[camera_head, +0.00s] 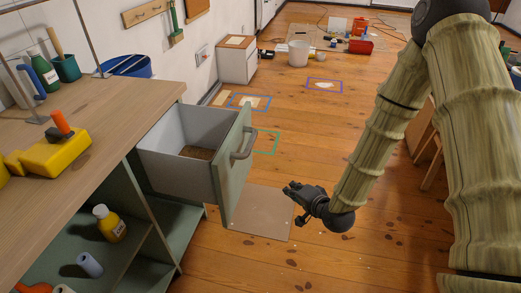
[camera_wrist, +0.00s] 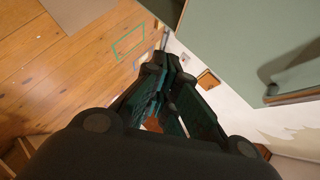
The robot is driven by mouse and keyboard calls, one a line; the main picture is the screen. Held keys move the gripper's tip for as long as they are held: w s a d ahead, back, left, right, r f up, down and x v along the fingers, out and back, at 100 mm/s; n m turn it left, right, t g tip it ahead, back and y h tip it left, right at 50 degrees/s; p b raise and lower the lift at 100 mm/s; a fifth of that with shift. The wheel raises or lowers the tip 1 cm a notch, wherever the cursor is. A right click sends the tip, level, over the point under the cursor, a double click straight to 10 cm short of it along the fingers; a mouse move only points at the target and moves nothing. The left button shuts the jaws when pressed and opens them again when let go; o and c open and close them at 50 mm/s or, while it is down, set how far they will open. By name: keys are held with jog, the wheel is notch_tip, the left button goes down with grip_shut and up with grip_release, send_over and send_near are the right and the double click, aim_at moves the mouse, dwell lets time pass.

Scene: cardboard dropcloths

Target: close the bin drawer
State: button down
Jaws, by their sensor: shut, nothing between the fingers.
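The bin drawer (camera_head: 172,132) is pulled well out from under the workbench, with a grey inside and a brown block lying in it. Its green front (camera_head: 228,176) carries a metal handle (camera_head: 243,142). My gripper (camera_head: 290,189) is to the right of the drawer front, apart from it, over the floor. In the wrist view my gripper's fingers (camera_wrist: 172,62) are shut and empty. The green drawer front (camera_wrist: 240,35) fills the upper right of that view, with part of the handle (camera_wrist: 268,75) at the right.
The workbench top (camera_head: 95,130) holds a yellow tool (camera_head: 52,152), with open shelves below holding a yellow bottle (camera_head: 108,222). A cardboard sheet (camera_head: 262,212) lies on the floor by the drawer. A white cabinet (camera_head: 238,62) stands farther back. The wooden floor between is mostly clear.

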jog(key=w+a+r+m+t+y+b, duration=0.1)
jog(key=w+r+m+t+y+b, duration=0.25)
jog(key=w+r+b, duration=0.45)
jog(key=a+b+x, duration=0.1)
jog(key=x, duration=1.2)
jog(key=shift+a+r+t+b, duration=0.35)
jog(key=shift+a+t, duration=0.05)
jog(key=shift+t, duration=0.05)
jog(key=shift+s+a+h, duration=0.1)
jog(key=shift+h, duration=0.15)
